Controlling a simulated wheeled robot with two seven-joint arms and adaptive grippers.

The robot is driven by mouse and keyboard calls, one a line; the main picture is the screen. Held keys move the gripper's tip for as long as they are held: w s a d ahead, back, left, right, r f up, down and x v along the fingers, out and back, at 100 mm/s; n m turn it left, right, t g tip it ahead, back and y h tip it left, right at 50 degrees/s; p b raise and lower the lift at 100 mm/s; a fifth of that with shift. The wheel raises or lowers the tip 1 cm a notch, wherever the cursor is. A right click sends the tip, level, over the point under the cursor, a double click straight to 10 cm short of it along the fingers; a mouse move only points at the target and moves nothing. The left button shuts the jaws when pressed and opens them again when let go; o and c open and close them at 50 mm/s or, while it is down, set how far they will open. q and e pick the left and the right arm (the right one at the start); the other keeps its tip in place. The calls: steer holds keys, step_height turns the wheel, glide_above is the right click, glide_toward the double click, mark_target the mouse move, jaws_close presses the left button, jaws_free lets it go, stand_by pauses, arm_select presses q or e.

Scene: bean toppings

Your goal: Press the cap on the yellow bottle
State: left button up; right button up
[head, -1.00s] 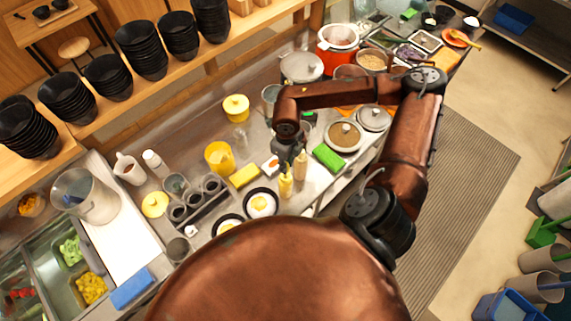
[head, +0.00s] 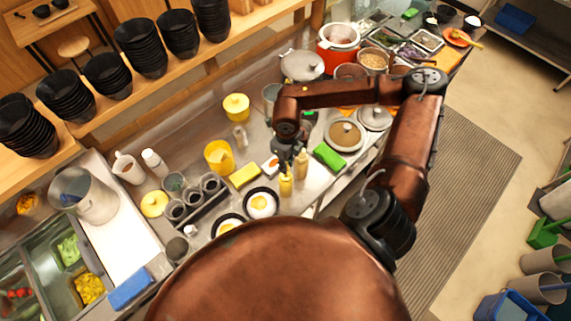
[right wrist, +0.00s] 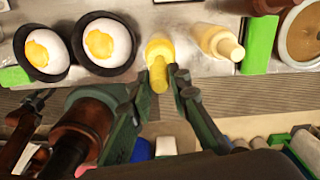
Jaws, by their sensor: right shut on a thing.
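The yellow bottle (head: 286,187) stands upright on the steel counter, in front of the paler beige bottle (head: 302,166) in the head view. My right gripper (head: 288,168) points down at the top of the yellow bottle. In the right wrist view, the yellow bottle (right wrist: 159,50) shows between my right gripper's fingers (right wrist: 158,83), which are closed on its upper part. The beige bottle (right wrist: 215,40) stands just to its right, apart from the fingers. I cannot make out a separate cap on the yellow bottle. My left gripper is not in view.
Two black bowls with eggs (right wrist: 75,76) (right wrist: 132,45) stand left of the yellow bottle. A green block (head: 327,156) and a yellow sponge (head: 244,175) lie nearby. The counter's front edge is close.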

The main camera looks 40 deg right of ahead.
steer(key=shift+f+b, duration=1.05)
steer(key=shift+f, duration=0.25)
steer(key=shift+f+b, duration=0.5)
steer(key=shift+b, duration=0.15)
steer(key=shift+f+b, duration=0.2)
steer(key=shift+b, duration=0.25)
steer(key=o, duration=0.8)
steer(key=shift+c, duration=0.2)
steer(key=shift+o, duration=0.5)
steer(key=o, duration=0.4)
